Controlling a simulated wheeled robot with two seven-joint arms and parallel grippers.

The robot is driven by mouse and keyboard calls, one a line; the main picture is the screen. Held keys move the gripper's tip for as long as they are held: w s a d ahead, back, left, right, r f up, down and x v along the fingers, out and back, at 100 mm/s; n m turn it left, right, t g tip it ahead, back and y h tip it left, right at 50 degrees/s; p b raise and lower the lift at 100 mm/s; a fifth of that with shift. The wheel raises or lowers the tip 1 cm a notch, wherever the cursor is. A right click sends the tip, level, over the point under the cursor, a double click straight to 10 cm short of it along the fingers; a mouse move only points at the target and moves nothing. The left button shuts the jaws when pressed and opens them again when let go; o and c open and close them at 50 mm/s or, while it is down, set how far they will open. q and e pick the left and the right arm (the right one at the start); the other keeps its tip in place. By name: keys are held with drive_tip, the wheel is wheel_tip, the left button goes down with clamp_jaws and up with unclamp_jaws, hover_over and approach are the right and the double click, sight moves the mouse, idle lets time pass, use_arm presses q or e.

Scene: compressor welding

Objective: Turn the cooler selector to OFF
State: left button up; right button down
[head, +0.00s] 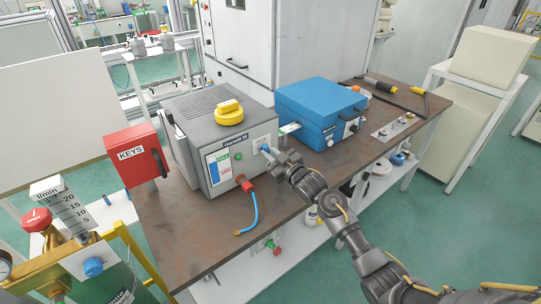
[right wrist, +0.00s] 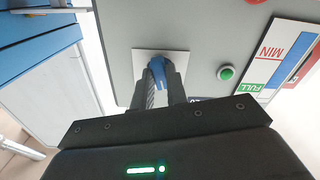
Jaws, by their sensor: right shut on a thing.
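The cooler (head: 218,135) is a grey box on the brown workbench, with a level gauge, a green button and a red fitting on its front. Its selector is a blue knob (right wrist: 158,70) on a pale square plate (right wrist: 139,63). My right gripper (right wrist: 163,88) is shut on the blue knob, with one finger on each side. In the head view, my right gripper (head: 271,153) reaches the right part of the cooler's front and partly covers the knob. The selector's position markings cannot be read. My left gripper is not in view.
A blue case (head: 318,105) stands right of the cooler. A yellow object (head: 229,112) sits on the cooler's top. A red KEYS box (head: 137,155) is at the left. A blue hose (head: 252,208) hangs from the red fitting. A torch-like tool (head: 385,87) lies at the back right.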

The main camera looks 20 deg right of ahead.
drive_tip(key=shift+n+b, duration=0.3)
drive_tip(key=shift+n, duration=1.2)
drive_tip(key=c, duration=1.4)
unclamp_jaws()
drive_tip(key=b+v, duration=0.2)
drive_tip(key=v, duration=0.8)
drive_tip(key=shift+s+d, duration=0.15)
drive_tip(key=shift+s, duration=0.2)
